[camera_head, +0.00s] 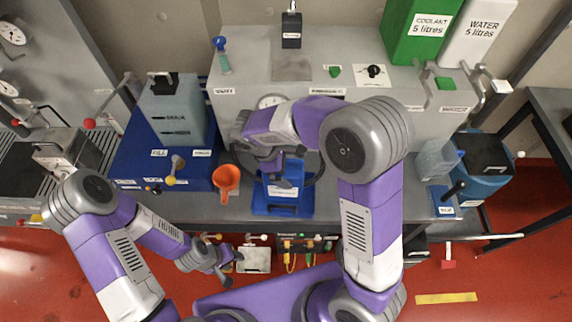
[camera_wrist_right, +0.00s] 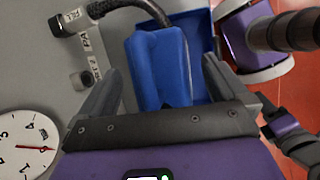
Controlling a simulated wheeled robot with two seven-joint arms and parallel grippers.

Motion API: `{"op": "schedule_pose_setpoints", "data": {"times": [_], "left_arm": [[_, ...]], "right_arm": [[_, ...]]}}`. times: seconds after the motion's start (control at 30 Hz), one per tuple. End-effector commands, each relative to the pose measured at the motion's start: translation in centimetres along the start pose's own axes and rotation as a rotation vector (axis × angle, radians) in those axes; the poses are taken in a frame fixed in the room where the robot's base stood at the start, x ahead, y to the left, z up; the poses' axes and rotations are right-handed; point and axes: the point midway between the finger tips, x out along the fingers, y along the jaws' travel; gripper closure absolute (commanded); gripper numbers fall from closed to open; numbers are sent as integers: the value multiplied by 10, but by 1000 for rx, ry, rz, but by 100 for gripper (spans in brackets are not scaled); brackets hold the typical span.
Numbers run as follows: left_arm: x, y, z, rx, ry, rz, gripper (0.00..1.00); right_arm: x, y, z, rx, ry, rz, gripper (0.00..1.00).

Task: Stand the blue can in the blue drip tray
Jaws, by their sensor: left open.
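The blue can (camera_wrist_right: 160,65) is between the two fingers of my right gripper (camera_wrist_right: 164,58) in the right wrist view. A gap shows between the can and the right-hand finger, so the fingers look open around it. In the head view my right gripper (camera_head: 285,172) is above the blue drip tray (camera_head: 283,209) and hides most of the can. The tray also shows behind the can in the right wrist view (camera_wrist_right: 199,35). The can appears at or in the tray; I cannot tell whether its base rests there. My left gripper (camera_head: 217,270) is open and empty, low in front of the bench.
An orange funnel (camera_head: 227,178) stands just left of the tray. A dark hose (camera_wrist_right: 150,8) and a dial (camera_wrist_right: 28,145) are close to my right gripper. A blue base with a grey tank (camera_head: 172,112) is at left.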

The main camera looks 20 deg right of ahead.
Motion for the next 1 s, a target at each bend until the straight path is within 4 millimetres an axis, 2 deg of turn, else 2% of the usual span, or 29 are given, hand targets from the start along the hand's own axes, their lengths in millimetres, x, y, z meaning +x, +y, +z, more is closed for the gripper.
{"op": "schedule_pose_setpoints", "data": {"times": [0.13, 0.23, 0.5, 0.63, 1.0], "left_arm": [[0, 0, 0, 0, 0, 0, 57], [-1, 0, 0, 0, 0, 0, 57], [-4, 2, 0, 0, 0, 0, 57], [-6, 2, 0, 0, 0, 0, 57], [-6, 2, 0, 0, 0, 0, 57]], "right_arm": [[1, -1, 0, -2, -2, -4, 0], [-8, 0, 0, 0, 1, -1, 0], [-54, 0, 0, 0, 2, 1, 0], [-70, 0, 0, 0, 2, 2, 0], [-76, 0, 0, 0, 0, 0, 0]]}}
